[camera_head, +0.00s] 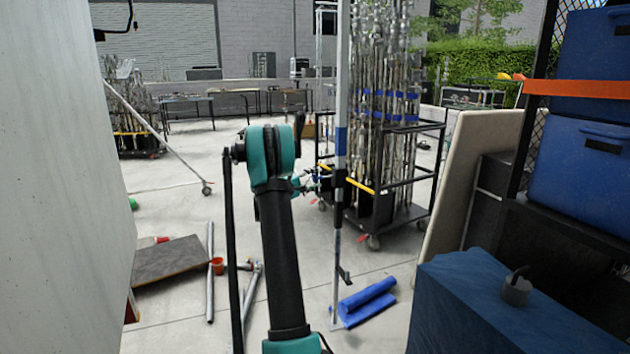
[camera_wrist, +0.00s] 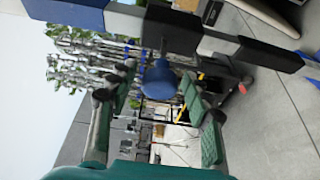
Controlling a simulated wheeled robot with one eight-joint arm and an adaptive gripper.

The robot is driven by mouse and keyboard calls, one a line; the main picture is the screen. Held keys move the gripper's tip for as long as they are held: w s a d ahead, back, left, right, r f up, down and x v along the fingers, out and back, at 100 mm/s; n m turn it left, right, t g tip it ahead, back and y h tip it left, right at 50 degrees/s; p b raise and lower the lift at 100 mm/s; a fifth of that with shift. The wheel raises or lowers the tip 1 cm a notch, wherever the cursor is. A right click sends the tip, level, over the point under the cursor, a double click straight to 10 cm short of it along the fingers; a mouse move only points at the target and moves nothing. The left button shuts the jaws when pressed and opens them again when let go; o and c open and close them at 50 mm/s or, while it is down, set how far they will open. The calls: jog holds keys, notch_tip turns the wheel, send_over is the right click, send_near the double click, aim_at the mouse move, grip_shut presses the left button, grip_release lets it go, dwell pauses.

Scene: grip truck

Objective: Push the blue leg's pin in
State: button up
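The blue leg is an upright pole with blue bands and black and white sections (camera_head: 341,142) in the head view. In the wrist view its black section (camera_wrist: 175,32) runs sideways across the top. A round blue knob (camera_wrist: 158,78), apparently the pin, sticks out from the black section. My gripper (camera_wrist: 157,74) has its green fingers spread on either side of the knob, with gaps visible; I cannot tell how far the tips are from the pole. In the head view my gripper (camera_head: 312,183) is close to the pole's left side, partly hidden by my arm; the knob is not clear there.
A black cart (camera_head: 405,213) loaded with metal stands is behind the pole. A blue rolled item (camera_head: 368,302) lies by its foot. Metal tubes (camera_head: 210,285) and a brown board (camera_head: 170,262) lie on the floor at left. A blue-covered box (camera_head: 470,310) stands at front right.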

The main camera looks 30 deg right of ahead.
aim_at(326, 177)
grip_shut()
jog(key=d, duration=0.2)
jog(key=s+d, duration=0.1)
jog(key=d, duration=0.1)
jog(key=shift+d, duration=0.35)
jog(key=shift+o, duration=0.9)
grip_release()
jog(key=shift+s, duration=0.1)
jog(key=s+a, duration=0.2)
jog(key=a, duration=0.9)
jog(key=shift+a, duration=0.4)
jog(key=shift+w, duration=0.1)
